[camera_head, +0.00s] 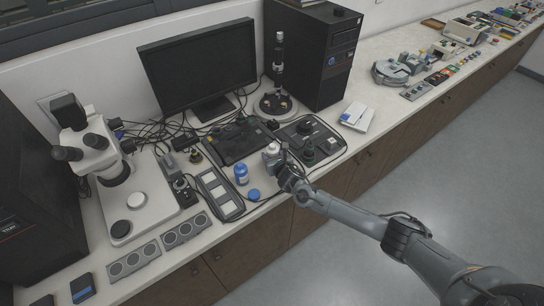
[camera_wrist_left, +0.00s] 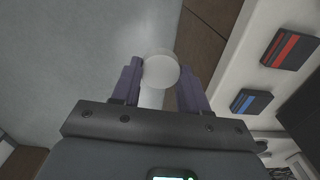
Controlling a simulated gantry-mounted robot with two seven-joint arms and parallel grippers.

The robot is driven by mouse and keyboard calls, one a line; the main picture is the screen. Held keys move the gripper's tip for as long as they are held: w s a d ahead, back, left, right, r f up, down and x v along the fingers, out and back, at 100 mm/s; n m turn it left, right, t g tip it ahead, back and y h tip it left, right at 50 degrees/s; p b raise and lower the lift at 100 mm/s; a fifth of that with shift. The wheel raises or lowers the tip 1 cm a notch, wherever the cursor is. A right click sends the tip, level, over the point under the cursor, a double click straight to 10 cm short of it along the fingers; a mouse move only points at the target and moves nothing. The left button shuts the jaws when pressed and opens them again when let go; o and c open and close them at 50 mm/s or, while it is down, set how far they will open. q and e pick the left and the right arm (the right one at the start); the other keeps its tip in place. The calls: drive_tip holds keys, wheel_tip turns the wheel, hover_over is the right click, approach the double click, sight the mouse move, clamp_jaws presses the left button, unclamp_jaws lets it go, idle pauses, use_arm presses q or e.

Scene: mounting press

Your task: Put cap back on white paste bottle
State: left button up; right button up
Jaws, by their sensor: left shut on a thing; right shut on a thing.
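The white paste bottle (camera_head: 272,149) shows as a small pale shape at the front middle of the counter, partly hidden by my right gripper (camera_head: 276,164). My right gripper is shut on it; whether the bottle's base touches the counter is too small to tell. In the left wrist view, my left gripper (camera_wrist_left: 165,82) is shut on a round, whitish cap (camera_wrist_left: 160,70), held between its two dark fingers beyond the counter edge, with grey floor behind it. My left gripper and this cap are out of the head view.
A blue bottle (camera_head: 241,174) and a loose blue cap (camera_head: 254,195) stand left of my right gripper. A microscope (camera_head: 121,190), grey trays (camera_head: 218,195), a monitor (camera_head: 196,66) and a computer tower (camera_head: 315,55) crowd the counter. Open floor (camera_head: 440,190) lies in front.

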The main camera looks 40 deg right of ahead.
sight(272, 146)
use_arm(q)
drive_tip(key=shift+r+p, duration=0.6)
drive_tip(key=shift+r, duration=0.05)
use_arm(e)
wheel_tip(272, 146, up, 10)
drive_tip(key=shift+f, duration=0.1)
drive_tip(key=o, duration=0.4)
drive_tip(key=c, duration=0.7)
drive_tip(key=shift+c, duration=0.2)
